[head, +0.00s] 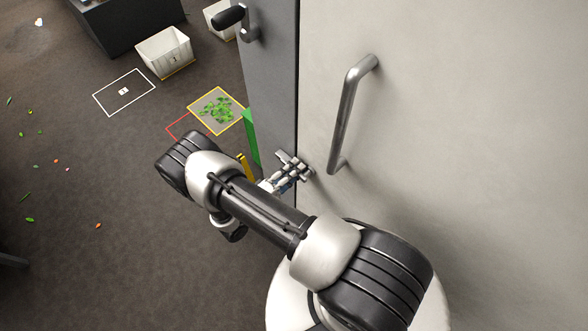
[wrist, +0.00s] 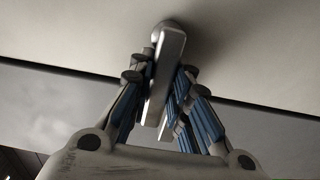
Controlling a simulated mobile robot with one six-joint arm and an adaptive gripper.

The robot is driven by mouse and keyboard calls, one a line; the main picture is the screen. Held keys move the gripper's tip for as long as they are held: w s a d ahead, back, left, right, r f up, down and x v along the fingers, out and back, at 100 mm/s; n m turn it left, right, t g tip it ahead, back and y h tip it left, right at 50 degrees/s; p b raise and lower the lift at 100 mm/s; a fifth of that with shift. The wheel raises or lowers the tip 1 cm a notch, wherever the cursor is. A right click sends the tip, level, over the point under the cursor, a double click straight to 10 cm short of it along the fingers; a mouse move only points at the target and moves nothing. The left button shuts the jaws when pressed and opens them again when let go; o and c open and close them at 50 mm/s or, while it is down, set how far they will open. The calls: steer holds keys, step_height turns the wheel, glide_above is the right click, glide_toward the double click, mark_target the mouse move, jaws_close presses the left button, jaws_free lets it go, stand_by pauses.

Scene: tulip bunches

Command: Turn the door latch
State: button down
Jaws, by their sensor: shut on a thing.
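The door latch (wrist: 168,75) is a grey metal lever on a round hub, seen close up in the wrist view. It points down the picture from the pale door (head: 460,130), slightly tilted. My gripper (wrist: 160,100) has its blue-padded fingers on both sides of the lever and is shut on it. In the head view my gripper (head: 288,178) is at the door's left edge, low beside the grey post, and its fingers largely hide the latch there. The door looks closed against the post; a dark seam runs between them.
A long bar handle (head: 347,115) stands out from the door, right of my gripper. Left, a white bin (head: 164,52) and a yellow-framed patch of green leaves (head: 216,109) lie on dark floor.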

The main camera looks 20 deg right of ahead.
steer(key=shift+w, duration=0.1)
steer(key=c, duration=1.5)
jaws_free()
steer(key=v, duration=1.2)
steer(key=shift+r, duration=0.1)
